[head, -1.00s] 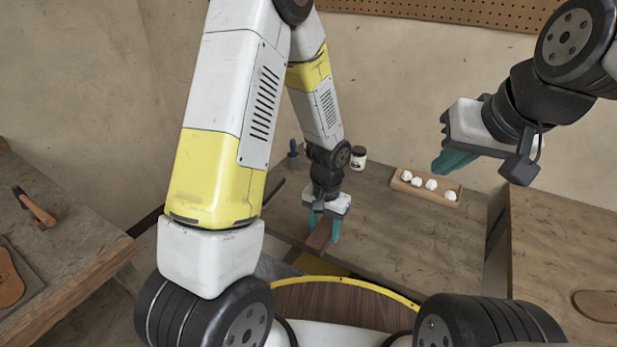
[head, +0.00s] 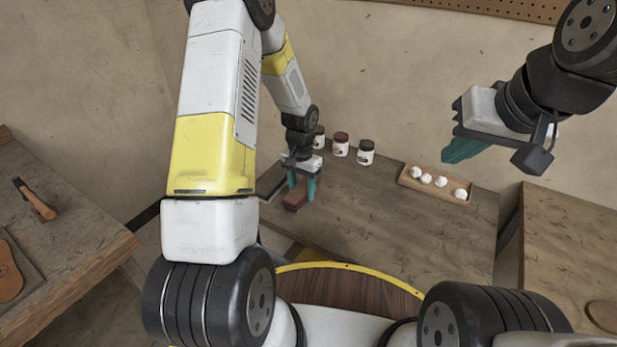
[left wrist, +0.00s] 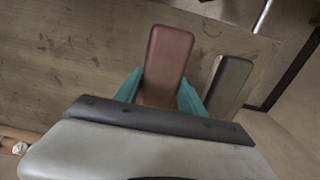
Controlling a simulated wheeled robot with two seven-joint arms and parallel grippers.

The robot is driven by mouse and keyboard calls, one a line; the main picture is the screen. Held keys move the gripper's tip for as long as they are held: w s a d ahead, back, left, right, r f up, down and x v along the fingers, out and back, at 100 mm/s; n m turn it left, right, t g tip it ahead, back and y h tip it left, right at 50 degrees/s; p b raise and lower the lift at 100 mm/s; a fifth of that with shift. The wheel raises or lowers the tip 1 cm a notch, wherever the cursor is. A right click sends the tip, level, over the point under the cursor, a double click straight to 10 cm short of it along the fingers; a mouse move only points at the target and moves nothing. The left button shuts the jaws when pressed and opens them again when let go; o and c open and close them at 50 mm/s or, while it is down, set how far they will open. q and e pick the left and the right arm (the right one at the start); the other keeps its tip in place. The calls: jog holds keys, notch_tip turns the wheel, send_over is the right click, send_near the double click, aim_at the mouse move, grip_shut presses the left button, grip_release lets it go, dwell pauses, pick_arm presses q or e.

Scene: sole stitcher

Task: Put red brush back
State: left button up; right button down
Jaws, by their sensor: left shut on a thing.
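The red brush (head: 296,196), a reddish-brown block with rounded edges, is held between the teal fingers of my left gripper (head: 303,187). In the left wrist view the brush (left wrist: 166,62) sticks out beyond the fingers of the left gripper (left wrist: 160,95), one finger on each side. It is over the bench near its left end; whether it touches the top is unclear. My right gripper (head: 465,150) hangs empty at the upper right, its teal fingers seen from the side, so their gap is hidden.
A dark grey block (left wrist: 230,82) lies beside the brush. Jars (head: 341,145) stand behind my left gripper. A wooden tray (head: 408,183) with several white balls is at the bench's back right. The middle of the bench top (head: 390,220) is clear.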

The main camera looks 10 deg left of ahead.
pick_arm(q)
jog(key=shift+w+a, duration=0.2)
jog(key=shift+a, duration=0.05)
jog(key=shift+w+a, duration=0.35)
jog(key=shift+w, duration=0.05)
jog(key=shift+s+d+f, duration=0.1)
jog(key=shift+f, duration=1.7)
jog(key=o, duration=1.2)
jog(key=shift+f, duration=0.15)
